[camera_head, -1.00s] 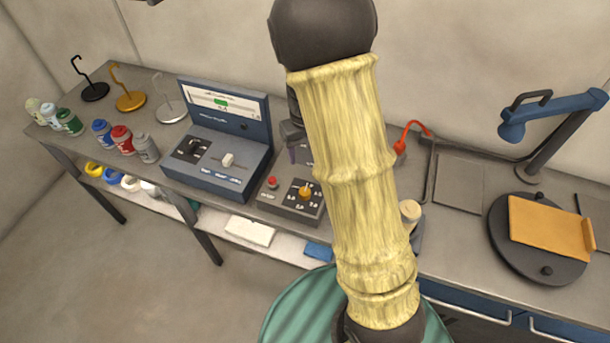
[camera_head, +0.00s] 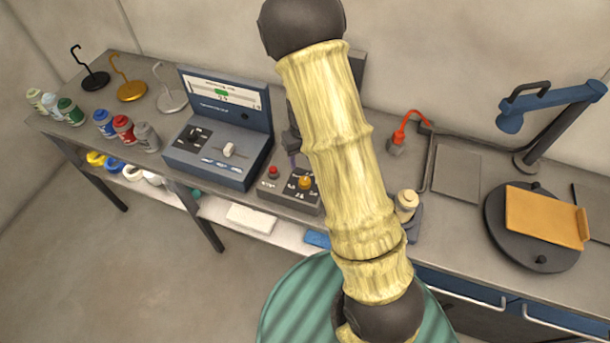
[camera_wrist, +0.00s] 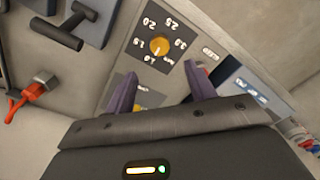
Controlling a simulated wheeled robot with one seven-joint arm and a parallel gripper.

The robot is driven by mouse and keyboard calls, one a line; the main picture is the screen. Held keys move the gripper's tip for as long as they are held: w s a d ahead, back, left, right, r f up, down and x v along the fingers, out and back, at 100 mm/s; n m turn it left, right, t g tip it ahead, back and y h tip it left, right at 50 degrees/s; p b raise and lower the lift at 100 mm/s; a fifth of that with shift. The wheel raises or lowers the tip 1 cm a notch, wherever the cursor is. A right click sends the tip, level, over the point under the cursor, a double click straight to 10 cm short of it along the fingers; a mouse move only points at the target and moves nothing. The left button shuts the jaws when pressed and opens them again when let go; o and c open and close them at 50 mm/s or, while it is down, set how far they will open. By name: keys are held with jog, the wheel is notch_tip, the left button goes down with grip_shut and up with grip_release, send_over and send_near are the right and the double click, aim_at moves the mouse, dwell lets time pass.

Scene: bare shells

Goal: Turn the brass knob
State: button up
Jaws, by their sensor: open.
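The brass knob (camera_head: 305,182) sits on a small grey control box in the head view, with printed numbers around it and a red button (camera_head: 272,171) to its left. The wrist view shows the knob (camera_wrist: 158,46) from above, on a dark dial marked 1.0 to 3.0. My gripper (camera_wrist: 161,76) is open, with its two purple fingers apart and nothing held. In the picture the knob lies just beyond the fingertips, between their lines. A second yellowish part (camera_wrist: 139,108) shows between the fingers. My arm hides most of my gripper in the head view.
A blue-grey meter console (camera_head: 215,165) stands left of the control box. A red plug (camera_head: 396,146) with a cable and a cream-topped item (camera_head: 406,200) are to the right. Several jars and hooked stands fill the left bench.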

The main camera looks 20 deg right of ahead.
aim_at(305, 180)
notch_tip(305, 180, down, 10)
jog(key=shift+f+p, duration=0.1)
jog(key=shift+p, duration=0.95)
jog(key=c, duration=1)
